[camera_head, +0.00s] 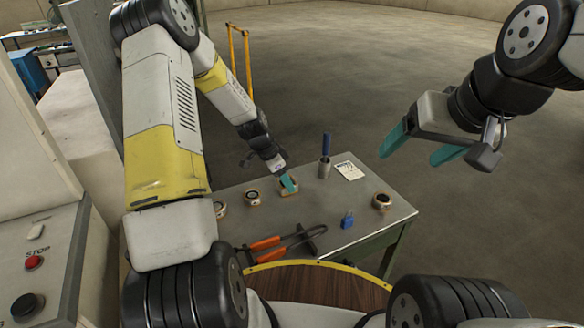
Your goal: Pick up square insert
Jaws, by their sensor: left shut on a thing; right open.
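A small tan-brown block (290,190), which looks like the square insert, is at the back middle of the grey metal table (322,207). My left gripper (287,183) is at this block from above, with a teal finger against it, and is shut on it. The finger hides part of the block, and I cannot tell whether the block still touches the table. My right gripper (408,158) is open and empty, with its teal fingers apart, up to the right of the table.
Round ring-like pieces stand at the table's left (252,197) and right (381,201). A holder with a blue-handled tool (325,160), a white card (349,171), a small blue object (347,219) and orange-handled tongs (268,243) are also there. A control panel (40,262) is at left.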

